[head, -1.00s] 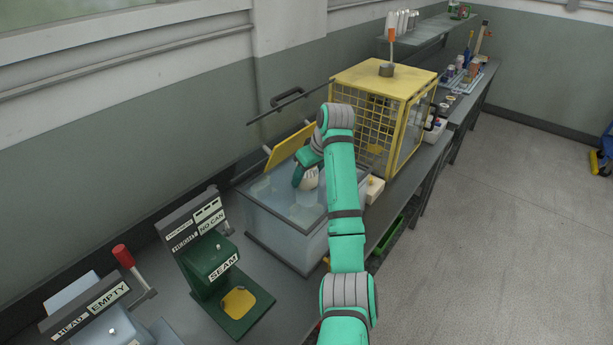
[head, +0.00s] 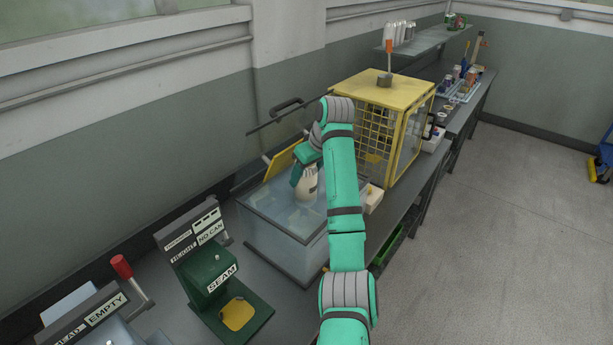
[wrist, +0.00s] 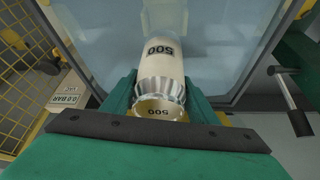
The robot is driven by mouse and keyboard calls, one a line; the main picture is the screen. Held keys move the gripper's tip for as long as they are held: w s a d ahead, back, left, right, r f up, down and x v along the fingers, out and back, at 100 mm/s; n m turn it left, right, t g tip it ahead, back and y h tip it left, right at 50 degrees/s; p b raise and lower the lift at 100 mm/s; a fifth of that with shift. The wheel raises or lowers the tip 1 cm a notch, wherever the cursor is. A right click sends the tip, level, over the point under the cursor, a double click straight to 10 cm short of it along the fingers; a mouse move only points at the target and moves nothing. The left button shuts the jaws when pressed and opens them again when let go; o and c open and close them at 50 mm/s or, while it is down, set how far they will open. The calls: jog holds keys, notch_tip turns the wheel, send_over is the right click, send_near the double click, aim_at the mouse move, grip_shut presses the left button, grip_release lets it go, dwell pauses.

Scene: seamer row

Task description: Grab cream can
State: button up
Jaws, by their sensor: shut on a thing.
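My gripper (head: 303,172) is shut on the cream can (head: 308,184) over the glass-sided tank (head: 283,237). The can is pale cream with a ribbed silver end. In the wrist view the can (wrist: 163,60) lies between the green fingers of my gripper (wrist: 160,98), with the number 500 in dark print. The fingers hide part of its sides. I cannot tell whether its lower end is clear of the tank's contents.
A yellow panel (head: 283,160) stands raised at the tank's back. A yellow mesh cage (head: 378,125) stands just beyond the tank. A green seamer (head: 217,275) is nearer on the bench. A small pale box (head: 373,199) sits beside the tank.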

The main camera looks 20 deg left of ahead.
jog(key=shift+w+r, duration=0.1)
jog(key=shift+r, duration=1.8)
jog(key=shift+r, duration=1.9)
jog(key=shift+r, duration=1.6)
